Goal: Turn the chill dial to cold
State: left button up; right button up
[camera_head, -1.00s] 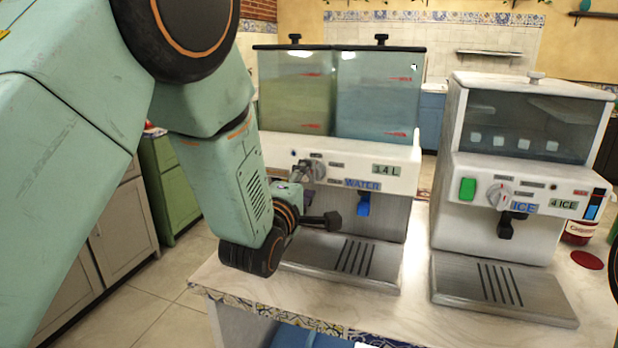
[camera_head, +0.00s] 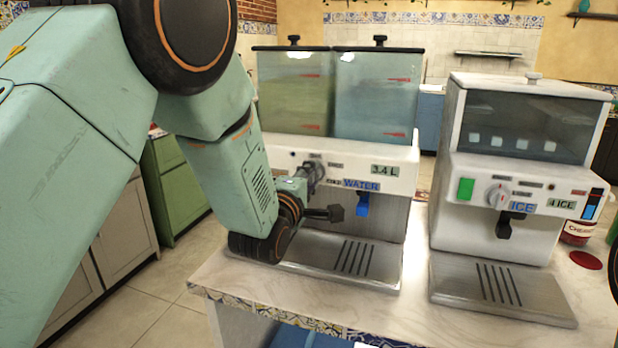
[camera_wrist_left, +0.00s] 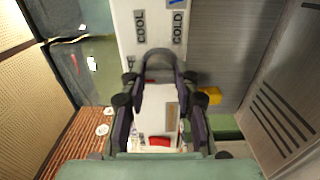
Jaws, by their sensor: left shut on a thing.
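The drink dispenser (camera_head: 395,180) with a WATER label and two tanks stands on the counter. Its chill dial is mostly hidden behind my left gripper (camera_head: 316,174) in the head view. In the left wrist view a grey rounded part, apparently the dial (camera_wrist_left: 158,56), shows between the fingertips of my left gripper (camera_wrist_left: 160,80). The gripper is shut on it. The COOL label (camera_wrist_left: 140,27) and COLD label (camera_wrist_left: 177,27) lie beside each other on the white panel beyond. I cannot tell which setting the dial points to. My right gripper is not in view.
A blue tap (camera_head: 362,204) hangs right of the gripper, above the drip tray (camera_head: 385,268). The ICE dispenser (camera_head: 520,235) stands to the right with its own knob (camera_head: 496,194). A red-labelled jar (camera_head: 578,232) is beyond it. The counter front (camera_head: 260,300) is bare.

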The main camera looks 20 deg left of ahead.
pick_arm(q)
grip_shut()
jog(key=shift+r, duration=0.1)
jog(key=shift+m, duration=0.4)
jog(key=m+p, duration=0.1)
jog(key=m, duration=2.2)
jog(key=shift+r, duration=0.1)
